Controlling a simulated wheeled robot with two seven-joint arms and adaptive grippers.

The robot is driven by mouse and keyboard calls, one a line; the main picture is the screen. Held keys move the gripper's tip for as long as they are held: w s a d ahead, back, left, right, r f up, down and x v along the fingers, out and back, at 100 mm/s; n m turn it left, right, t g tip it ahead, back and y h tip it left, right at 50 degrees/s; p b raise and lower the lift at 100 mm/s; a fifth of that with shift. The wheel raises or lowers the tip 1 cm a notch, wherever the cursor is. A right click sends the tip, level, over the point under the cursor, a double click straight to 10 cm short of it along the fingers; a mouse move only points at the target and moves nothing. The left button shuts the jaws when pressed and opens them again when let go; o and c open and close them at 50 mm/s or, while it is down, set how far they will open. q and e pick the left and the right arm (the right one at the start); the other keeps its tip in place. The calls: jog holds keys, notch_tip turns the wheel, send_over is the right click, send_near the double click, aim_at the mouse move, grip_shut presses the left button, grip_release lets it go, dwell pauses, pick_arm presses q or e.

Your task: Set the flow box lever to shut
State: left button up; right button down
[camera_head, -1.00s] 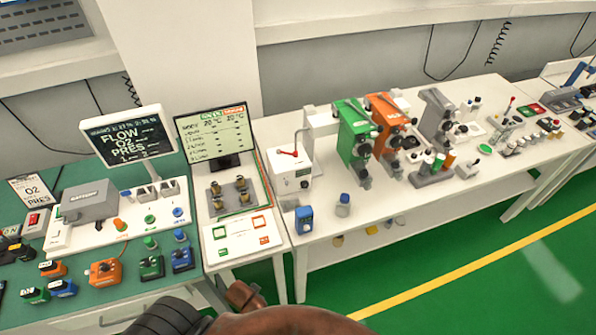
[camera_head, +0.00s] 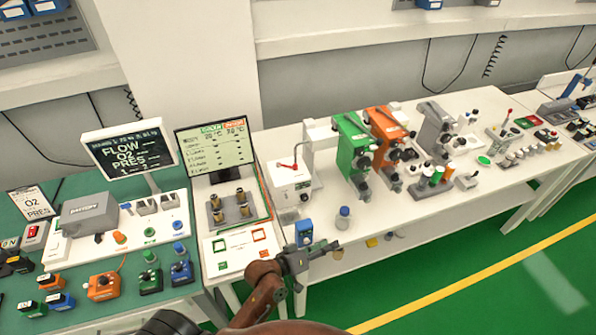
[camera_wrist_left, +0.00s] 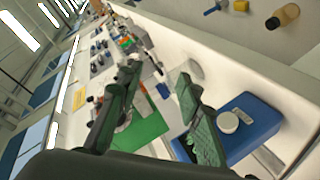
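A white box with a red lever (camera_head: 289,166) on its top stands at the left end of the white table in the head view; I take it as the flow box (camera_head: 291,187). The lever's exact setting is too small to read. My left gripper (camera_head: 316,240) is in front of the table's near edge, below the white box and apart from it. In the left wrist view its two fingers (camera_wrist_left: 158,75) are spread with nothing held between them. I cannot make out the lever in that view. My right gripper is not in view.
Green (camera_head: 352,150) and orange (camera_head: 384,140) units stand further right. A monitor (camera_head: 216,147) is left of the box.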

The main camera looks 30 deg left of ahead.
pick_arm(q)
jog(key=w+r+n+t, duration=0.85)
jog(key=w+r, duration=0.25)
jog(key=r, duration=0.2)
jog(key=w+a+r+n+y, duration=0.2)
jog(key=a+n+y, duration=0.2)
jog(key=n+y, duration=0.4)
jog(key=w+a+r+n+y, duration=0.25)
jog(key=a+n+y, duration=0.2)
jog(key=n, duration=0.55)
jog(key=n+g+y, duration=0.9)
jog(key=n+g, duration=0.3)
jog(key=n, duration=0.5)
send_near(296, 168)
jog(key=p+x, duration=0.1)
jog(key=x, duration=0.7)
jog(key=shift+w+a, duration=0.2)
jog(key=shift+w, duration=0.05)
jog(key=shift+c, duration=0.2)
grip_shut()
